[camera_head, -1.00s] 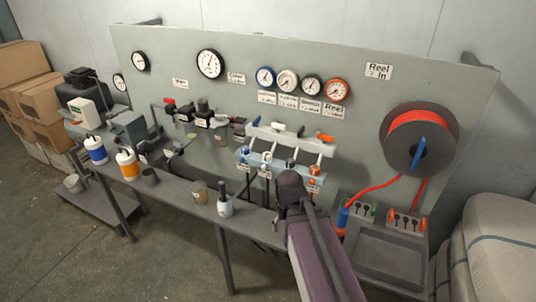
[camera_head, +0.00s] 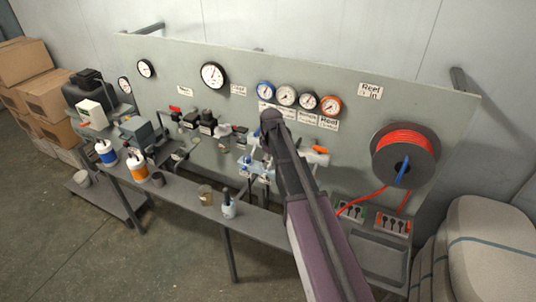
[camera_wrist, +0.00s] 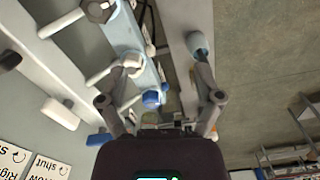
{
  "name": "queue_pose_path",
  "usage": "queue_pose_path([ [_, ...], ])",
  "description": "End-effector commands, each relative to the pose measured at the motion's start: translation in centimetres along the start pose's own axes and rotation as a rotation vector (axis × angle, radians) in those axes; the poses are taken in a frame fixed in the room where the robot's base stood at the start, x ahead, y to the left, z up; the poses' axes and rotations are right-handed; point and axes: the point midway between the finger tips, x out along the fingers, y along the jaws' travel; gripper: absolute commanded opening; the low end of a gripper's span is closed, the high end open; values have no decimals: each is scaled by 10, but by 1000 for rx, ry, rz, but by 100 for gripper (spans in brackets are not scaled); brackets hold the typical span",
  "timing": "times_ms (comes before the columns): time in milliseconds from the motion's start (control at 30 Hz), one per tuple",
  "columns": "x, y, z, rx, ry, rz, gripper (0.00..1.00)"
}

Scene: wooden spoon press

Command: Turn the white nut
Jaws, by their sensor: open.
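The white nut (camera_wrist: 132,62) shows in the wrist view as a pale hexagonal piece on the light blue rail (camera_wrist: 153,78). A blue nut (camera_wrist: 153,98) sits nearer to me on the same rail. My gripper (camera_wrist: 160,72) is open, with its fingers spread on either side of the rail. The left fingertip looks close to the white nut; I cannot tell whether it touches. Nothing is between the fingers in a grip. In the head view my arm covers much of the nut area, so the white nut is not clear there.
White pipe arms (camera_wrist: 62,24) stick out beside the rail. In the head view a white container (camera_head: 229,208) and a tan cup (camera_head: 205,194) stand on the bench (camera_head: 183,203). A red hose reel (camera_head: 405,152) hangs at right on the gauge panel (camera_head: 215,118).

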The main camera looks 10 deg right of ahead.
Motion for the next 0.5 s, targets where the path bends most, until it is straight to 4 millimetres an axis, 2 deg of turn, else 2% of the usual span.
queue_pose_path([
  [33, -19, 13, -15, -37, 0, 0, 84],
  [200, -41, 35, -41, -153, 0, 0, 84],
  [333, -50, 45, -52, -210, 0, 0, 84],
  [500, -53, 49, -56, -240, 0, 0, 84],
])
